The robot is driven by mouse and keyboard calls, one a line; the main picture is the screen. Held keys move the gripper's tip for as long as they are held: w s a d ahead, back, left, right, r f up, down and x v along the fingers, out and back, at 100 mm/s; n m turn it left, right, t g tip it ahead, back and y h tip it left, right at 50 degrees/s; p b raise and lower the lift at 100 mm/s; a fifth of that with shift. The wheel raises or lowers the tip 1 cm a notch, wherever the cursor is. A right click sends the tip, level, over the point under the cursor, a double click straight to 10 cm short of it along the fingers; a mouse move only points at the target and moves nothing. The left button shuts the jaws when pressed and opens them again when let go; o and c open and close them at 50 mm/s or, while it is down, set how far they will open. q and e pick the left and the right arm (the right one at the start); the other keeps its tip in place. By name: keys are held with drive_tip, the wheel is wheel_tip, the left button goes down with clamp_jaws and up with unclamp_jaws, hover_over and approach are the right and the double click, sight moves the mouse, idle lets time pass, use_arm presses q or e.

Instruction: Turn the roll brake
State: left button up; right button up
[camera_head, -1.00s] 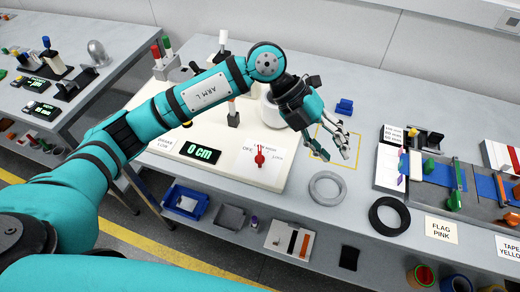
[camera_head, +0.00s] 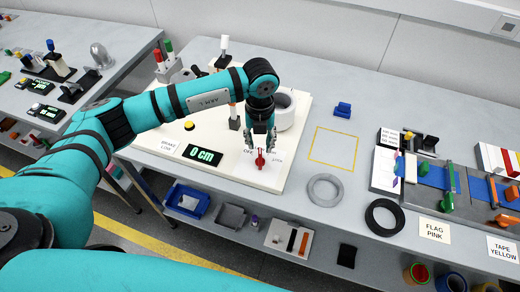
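The red brake knob (camera_head: 260,159) stands on the front of a cream-coloured base board (camera_head: 215,172), with small labels on either side that are partly covered. My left gripper (camera_head: 260,146) points down directly above and behind the knob. Its fingers look apart, one to each side of the knob's top; I cannot tell whether they touch it. A white roll (camera_head: 285,112) is mounted on the board just behind the gripper and is partly hidden by it. My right gripper is not in view.
A green display (camera_head: 202,155) reading 0 cm and a yellow button (camera_head: 189,126) sit left of the knob. A grey ring (camera_head: 325,190) and a black ring (camera_head: 385,217) lie to the right. The yellow-outlined square (camera_head: 335,147) is empty.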

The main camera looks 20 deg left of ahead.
sight(260, 155)
use_arm(q)
wheel_tip(260, 155, down, 6)
drive_tip(key=shift+p, duration=0.5)
drive_tip(key=shift+c, duration=0.4)
clamp_jaws()
